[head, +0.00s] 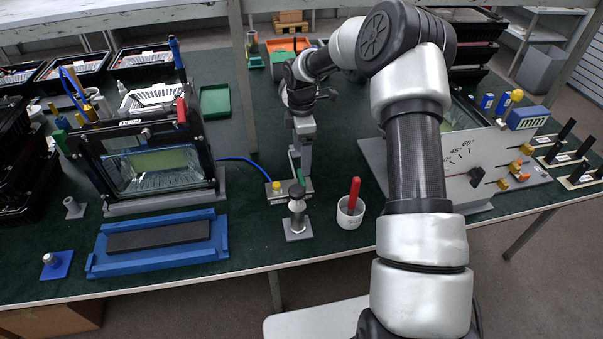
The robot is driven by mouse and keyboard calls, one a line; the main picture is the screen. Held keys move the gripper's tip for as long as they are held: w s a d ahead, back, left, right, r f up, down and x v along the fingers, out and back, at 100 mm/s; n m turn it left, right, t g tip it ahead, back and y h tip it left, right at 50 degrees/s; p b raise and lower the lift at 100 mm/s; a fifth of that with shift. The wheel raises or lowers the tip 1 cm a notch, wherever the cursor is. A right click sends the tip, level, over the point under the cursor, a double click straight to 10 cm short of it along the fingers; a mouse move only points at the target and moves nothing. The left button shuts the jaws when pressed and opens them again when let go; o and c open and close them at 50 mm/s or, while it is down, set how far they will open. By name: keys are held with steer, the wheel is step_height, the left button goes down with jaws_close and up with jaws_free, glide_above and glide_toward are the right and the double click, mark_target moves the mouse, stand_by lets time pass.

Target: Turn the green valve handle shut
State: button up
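My gripper (300,172) points down at the middle of the bench, just behind a small grey-and-black fitting. A small green part (308,185) shows low beside the fingertips. It may be the green valve handle, but it is mostly hidden and I cannot tell its angle. I also cannot tell whether the fingers touch it or how far apart they are. A yellow knob (276,186) sits just left of the gripper, where a blue hose (243,161) ends. The hose runs left toward a black-framed floodlight housing (155,165).
The grey-and-black fitting (297,210) stands close in front of the gripper. A white cup (350,212) holding a red-handled tool is to its right. A blue tray (158,240) lies front left. A dial panel (470,160) stands right, behind my arm. Bare green bench shows around the cup.

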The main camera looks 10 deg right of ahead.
mark_target(302, 177)
step_height(302, 177, down, 9)
steer(key=shift+r, duration=0.2)
steer(key=c, duration=1.1)
